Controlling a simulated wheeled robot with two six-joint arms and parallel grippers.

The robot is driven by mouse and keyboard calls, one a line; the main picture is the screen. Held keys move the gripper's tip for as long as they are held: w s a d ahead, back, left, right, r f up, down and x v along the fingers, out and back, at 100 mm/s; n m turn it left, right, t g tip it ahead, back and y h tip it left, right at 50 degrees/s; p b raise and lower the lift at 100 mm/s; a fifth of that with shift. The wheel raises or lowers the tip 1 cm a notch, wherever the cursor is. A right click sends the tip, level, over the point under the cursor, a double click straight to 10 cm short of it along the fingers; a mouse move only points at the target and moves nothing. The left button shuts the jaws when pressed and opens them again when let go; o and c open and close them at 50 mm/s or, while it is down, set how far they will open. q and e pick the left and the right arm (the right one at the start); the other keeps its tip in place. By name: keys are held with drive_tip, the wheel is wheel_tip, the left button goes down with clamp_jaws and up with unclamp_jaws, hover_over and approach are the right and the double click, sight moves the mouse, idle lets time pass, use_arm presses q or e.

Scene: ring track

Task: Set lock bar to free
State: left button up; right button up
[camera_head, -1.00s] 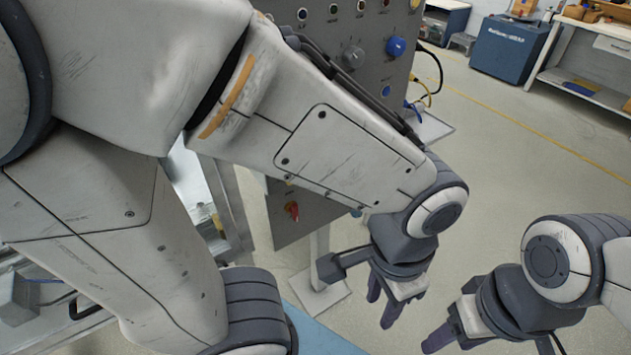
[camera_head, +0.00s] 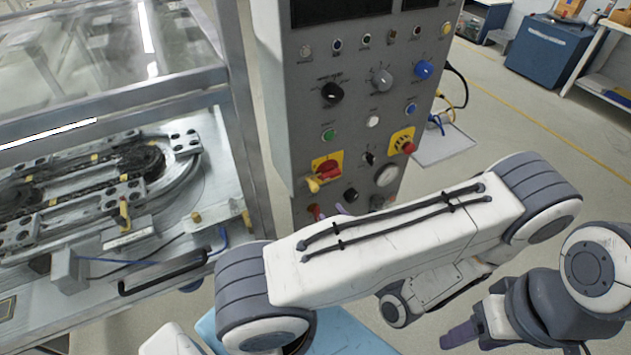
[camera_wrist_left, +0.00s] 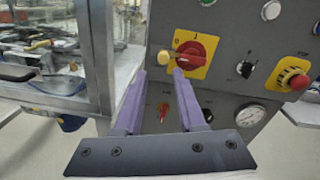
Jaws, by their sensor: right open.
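The grey control panel (camera_head: 350,120) stands upright ahead. On it a red rotary switch (camera_head: 327,169) sits on a yellow plate, with a yellow-knobbed bar (camera_head: 314,185) at its lower left. The left wrist view shows the same red switch (camera_wrist_left: 193,54) with the yellow knob (camera_wrist_left: 164,57) to its left; I cannot tell for sure which part is the lock bar. My left gripper (camera_wrist_left: 158,74) is open and empty, its purple fingers just below the switch. In the head view my arm hides most of it. My right gripper (camera_head: 462,336) is open and empty at lower right.
A red lever (camera_wrist_left: 163,110) shows between my left fingers. A red emergency button (camera_head: 408,147) and several knobs are on the panel. A metal machine with an oval track (camera_head: 190,180) and black handle (camera_head: 165,272) stands left.

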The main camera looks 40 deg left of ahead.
sight(316, 191)
use_arm(q)
drive_tip(key=shift+m+t, duration=0.3)
drive_tip(key=p+x, duration=0.1)
drive_tip(key=x, duration=0.2)
drive_tip(key=p+x, duration=0.1)
drive_tip(key=x, duration=0.2)
drive_tip(key=p+x, duration=0.1)
drive_tip(key=x, duration=0.2)
drive_tip(key=shift+w+d+f, duration=0.1)
drive_tip(key=shift+f, duration=0.25)
drive_tip(key=shift+x, duration=0.95)
drive_tip(key=shift+f, duration=0.15)
clamp_jaws()
